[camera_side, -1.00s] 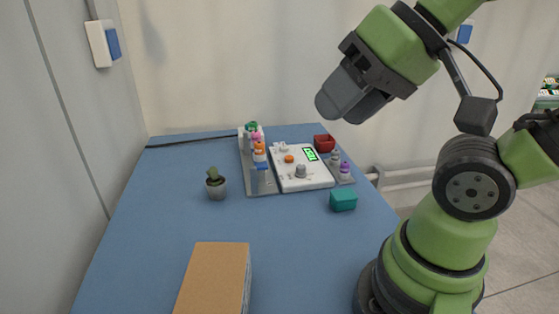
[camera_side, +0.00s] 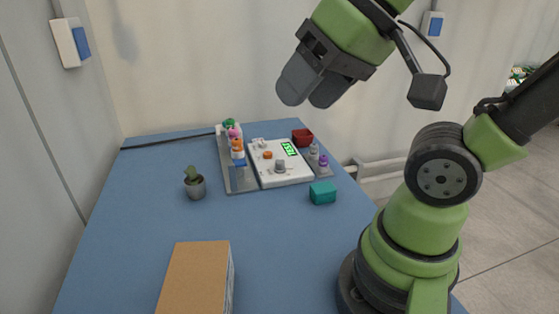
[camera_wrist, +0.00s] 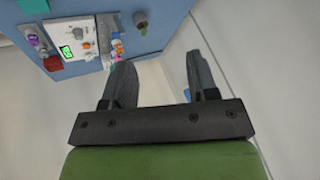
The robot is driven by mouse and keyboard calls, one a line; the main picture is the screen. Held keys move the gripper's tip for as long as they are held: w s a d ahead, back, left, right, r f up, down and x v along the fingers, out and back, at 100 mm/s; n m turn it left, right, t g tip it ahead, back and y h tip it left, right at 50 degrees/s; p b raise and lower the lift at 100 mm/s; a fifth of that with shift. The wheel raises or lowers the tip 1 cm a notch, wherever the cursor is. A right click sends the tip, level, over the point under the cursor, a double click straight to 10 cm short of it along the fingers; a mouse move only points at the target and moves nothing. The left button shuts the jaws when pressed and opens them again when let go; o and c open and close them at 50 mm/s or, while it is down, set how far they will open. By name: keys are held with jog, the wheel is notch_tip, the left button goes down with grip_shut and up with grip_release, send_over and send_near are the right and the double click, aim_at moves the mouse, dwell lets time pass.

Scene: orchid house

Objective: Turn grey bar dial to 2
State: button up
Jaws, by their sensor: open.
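The grey bar dial (camera_side: 280,167) stands on the front part of a white panel (camera_side: 297,174) on the blue table. The panel also carries an orange knob (camera_side: 267,155) and a lit green display (camera_side: 289,149). The dial's setting is too small to read. In the wrist view the panel (camera_wrist: 69,30) shows at the upper left, with its green display (camera_wrist: 67,52). My gripper (camera_side: 308,95) is high above the table, well clear of the panel. In the wrist view my gripper (camera_wrist: 157,85) has its fingers apart with nothing between them.
A grey rack (camera_side: 240,186) with colourful items stands left of the panel. A potted cactus (camera_side: 195,186) and a cardboard box (camera_side: 197,275) stand nearer. The middle tabletop is clear.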

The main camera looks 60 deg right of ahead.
jog(key=w+d+n+g+h, duration=0.1)
jog(key=w+d+n+g, duration=0.1)
jog(key=w+d, duration=0.45)
jog(key=n+g, duration=0.5)
jog(key=n, duration=0.1)
send_over(280, 161)
notch_tip(280, 161, down, 18)
jog(key=shift+h, duration=0.4)
notch_tip(280, 161, down, 10)
jog(key=shift+a+f, duration=0.1)
jog(key=shift+f, duration=0.05)
jog(key=c, duration=0.9)
